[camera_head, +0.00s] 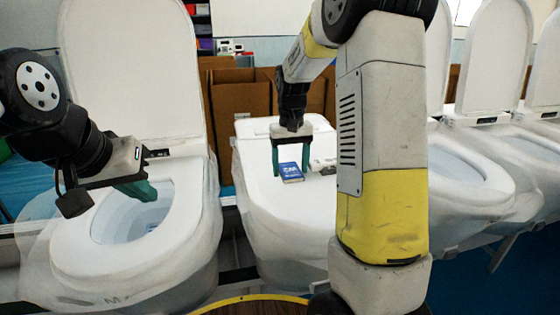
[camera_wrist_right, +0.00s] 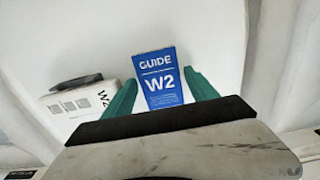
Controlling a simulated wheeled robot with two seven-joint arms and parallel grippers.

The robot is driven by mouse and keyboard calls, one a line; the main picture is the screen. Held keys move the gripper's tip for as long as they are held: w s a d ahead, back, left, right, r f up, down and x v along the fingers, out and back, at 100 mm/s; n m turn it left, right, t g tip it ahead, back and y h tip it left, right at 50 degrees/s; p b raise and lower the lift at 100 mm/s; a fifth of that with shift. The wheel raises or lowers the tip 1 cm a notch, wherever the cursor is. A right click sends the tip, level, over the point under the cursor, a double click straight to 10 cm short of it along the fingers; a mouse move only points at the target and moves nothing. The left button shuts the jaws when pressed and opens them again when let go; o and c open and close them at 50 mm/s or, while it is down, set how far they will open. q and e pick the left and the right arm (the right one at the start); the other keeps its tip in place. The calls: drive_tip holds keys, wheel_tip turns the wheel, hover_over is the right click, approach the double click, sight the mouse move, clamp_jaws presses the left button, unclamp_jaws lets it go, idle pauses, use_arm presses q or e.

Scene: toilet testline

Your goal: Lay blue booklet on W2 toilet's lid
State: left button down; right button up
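The blue booklet (camera_head: 290,172), marked GUIDE W2 in the right wrist view (camera_wrist_right: 160,78), lies on the closed white lid (camera_head: 262,192) of the middle toilet. My right gripper (camera_head: 291,157) points down over it. Its green fingers (camera_wrist_right: 161,82) stand apart on either side of the booklet, with a narrow gap visible at the right edge, so it looks open. My left gripper (camera_head: 138,190) hangs over the open bowl of the left toilet (camera_head: 75,250). Its fingers overlap in the view, so its opening is unclear.
A small white box (camera_wrist_right: 78,102) marked W2, with a dark item on it, lies beside the booklet on the lid. Toilets with raised lids stand to the right (camera_head: 497,60). Cardboard boxes (camera_head: 240,100) stand behind. The front part of the middle lid is clear.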

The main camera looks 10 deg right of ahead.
sight(290, 170)
drive_tip(key=shift+o, duration=0.4)
wheel_tip(290, 170, up, 12)
drive_tip(key=s+a+t+y, duration=0.2)
drive_tip(key=s+t, duration=0.4)
drive_tip(key=s, duration=1.7)
drive_tip(key=shift+s+a+r, duration=0.15)
drive_tip(key=shift+s+a, duration=0.1)
drive_tip(key=shift+a, duration=0.3)
